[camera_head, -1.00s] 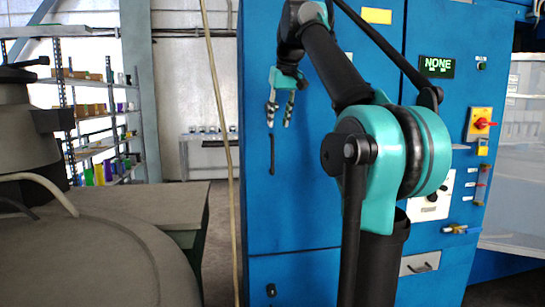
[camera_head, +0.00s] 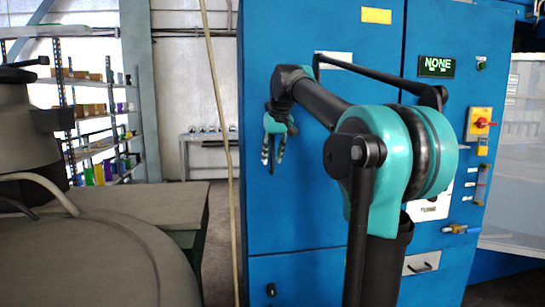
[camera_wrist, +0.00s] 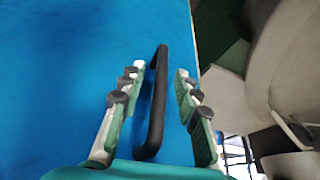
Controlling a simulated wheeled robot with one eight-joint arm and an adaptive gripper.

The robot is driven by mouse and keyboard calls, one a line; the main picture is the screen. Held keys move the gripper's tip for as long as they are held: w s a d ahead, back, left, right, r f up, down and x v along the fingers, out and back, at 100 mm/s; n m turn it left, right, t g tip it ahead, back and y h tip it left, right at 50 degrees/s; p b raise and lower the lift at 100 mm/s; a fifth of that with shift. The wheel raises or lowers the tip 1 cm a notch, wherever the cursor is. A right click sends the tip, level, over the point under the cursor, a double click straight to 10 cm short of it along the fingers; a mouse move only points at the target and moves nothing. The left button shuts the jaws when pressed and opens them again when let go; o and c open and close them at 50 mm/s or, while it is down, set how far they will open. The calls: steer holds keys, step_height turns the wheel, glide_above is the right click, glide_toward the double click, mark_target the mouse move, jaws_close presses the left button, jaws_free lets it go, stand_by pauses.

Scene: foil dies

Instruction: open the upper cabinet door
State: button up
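The upper cabinet door (camera_head: 320,205) is a large blue panel and looks shut in the head view. Its vertical black bar handle (camera_wrist: 157,100) shows in the wrist view, near the door's edge. My gripper (camera_head: 273,160) is in front of the door's left part and hides most or all of the handle in the head view. In the wrist view my gripper (camera_wrist: 160,70) is open, with one finger on each side of the handle. Gaps show between the handle and both fingers, so it is not clamped.
The lower door (camera_head: 310,272) with a small black handle is below. A control panel with a red switch (camera_head: 482,124) is at the right. A pale hanging cable (camera_head: 219,90) runs left of the cabinet. A large grey machine (camera_head: 90,245) stands at the left front.

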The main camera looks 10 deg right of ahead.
jaws_close()
steer(key=shift+s, duration=0.1)
stand_by(0.4)
